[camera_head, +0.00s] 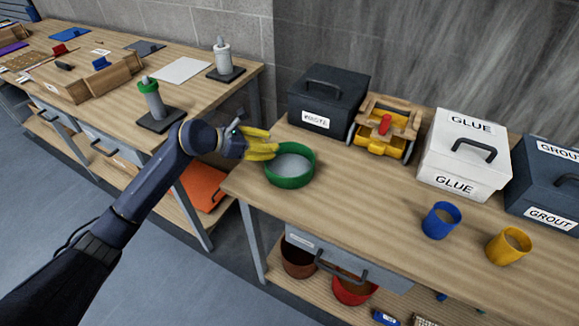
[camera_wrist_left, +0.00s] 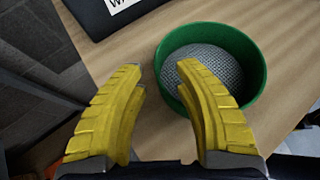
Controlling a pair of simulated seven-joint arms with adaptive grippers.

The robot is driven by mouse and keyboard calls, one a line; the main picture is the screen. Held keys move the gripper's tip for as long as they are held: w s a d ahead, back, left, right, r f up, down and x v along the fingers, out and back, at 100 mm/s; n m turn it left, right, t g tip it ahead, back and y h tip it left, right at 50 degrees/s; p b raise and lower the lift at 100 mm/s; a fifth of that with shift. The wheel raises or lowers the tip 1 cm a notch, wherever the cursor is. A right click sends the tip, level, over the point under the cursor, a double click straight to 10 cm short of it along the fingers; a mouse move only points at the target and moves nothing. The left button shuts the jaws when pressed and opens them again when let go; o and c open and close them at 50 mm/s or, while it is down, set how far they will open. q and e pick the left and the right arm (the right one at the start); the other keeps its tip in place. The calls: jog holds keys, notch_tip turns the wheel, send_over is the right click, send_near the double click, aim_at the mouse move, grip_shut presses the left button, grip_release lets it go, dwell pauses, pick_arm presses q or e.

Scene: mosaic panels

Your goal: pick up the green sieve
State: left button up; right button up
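The green sieve (camera_head: 296,180) is a round green ring with a grey mesh, sitting on the wooden bench near its left end. My left gripper (camera_head: 263,147), with yellow fingers, is at the sieve's upper left rim. In the left wrist view the fingers of the gripper (camera_wrist_left: 158,75) are spread apart. One finger overlaps the inside of the sieve (camera_wrist_left: 250,100) and the other is outside its left wall, with the near-left rim between them. I cannot tell whether the fingers touch the rim. My right gripper is in neither view.
Behind the sieve stand a dark lidded box (camera_head: 318,100), a wooden frame with yellow parts (camera_head: 382,125), a white GLUE box (camera_head: 447,160) and a dark GROUT box (camera_head: 535,175). A blue cup (camera_head: 434,225) and yellow cup (camera_head: 500,250) stand right. Bare bench lies between.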

aim_at(290, 164)
pick_arm(q)
jog(key=shift+x, duration=2.2)
jog(key=shift+w, duration=0.15)
grip_shut()
